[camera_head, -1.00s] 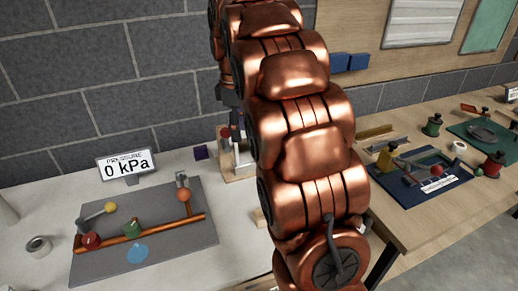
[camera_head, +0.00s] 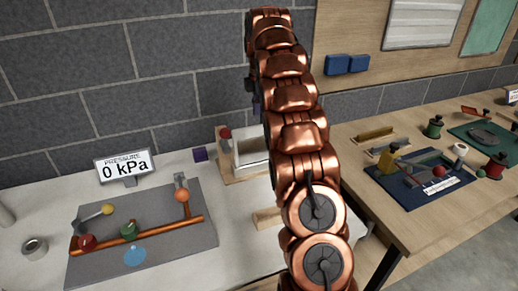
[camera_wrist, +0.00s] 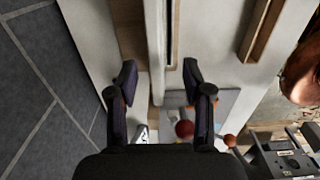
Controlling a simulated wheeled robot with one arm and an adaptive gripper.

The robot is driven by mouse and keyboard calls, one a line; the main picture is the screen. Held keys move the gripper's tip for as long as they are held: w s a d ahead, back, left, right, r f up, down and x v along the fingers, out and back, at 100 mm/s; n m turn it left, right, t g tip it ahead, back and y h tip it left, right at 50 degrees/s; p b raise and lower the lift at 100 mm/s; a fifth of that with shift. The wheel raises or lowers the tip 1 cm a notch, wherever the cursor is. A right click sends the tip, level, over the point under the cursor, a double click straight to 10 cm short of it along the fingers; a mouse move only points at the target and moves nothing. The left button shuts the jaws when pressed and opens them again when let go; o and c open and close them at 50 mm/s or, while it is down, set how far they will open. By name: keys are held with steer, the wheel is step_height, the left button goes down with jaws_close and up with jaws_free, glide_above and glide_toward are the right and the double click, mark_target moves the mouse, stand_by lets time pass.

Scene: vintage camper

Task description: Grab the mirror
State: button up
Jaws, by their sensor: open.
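I cannot identify a mirror for certain in either view. A wooden stand with a pale, box-like part (camera_head: 249,147) sits at the back of the white bench, partly behind my arm. In the wrist view, my gripper (camera_wrist: 159,78) is open, its two dark fingers apart. A narrow upright strip with wood and pale edges (camera_wrist: 156,45) shows in the gap between the fingers and beyond; I see no contact. In the head view my gripper is mostly hidden behind my copper-coloured arm.
A wooden table (camera_head: 400,220) stands right. A block wall is behind.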

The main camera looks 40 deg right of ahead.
mark_target(259, 126)
steer(key=shift+f, duration=1.1)
steer(key=shift+w+a+f+p, duration=0.1)
steer(key=shift+f+p, duration=0.35)
steer(key=shift+f, duration=0.15)
steer(key=shift+w+a+f+p, duration=0.1)
steer(key=shift+f+p, duration=0.3)
steer(key=shift+f, duration=0.15)
steer(key=shift+f+p, duration=0.4)
steer(key=shift+f, duration=1)
steer(key=shift+c, duration=0.3)
jaws_close()
steer(key=shift+w+r, duration=0.1)
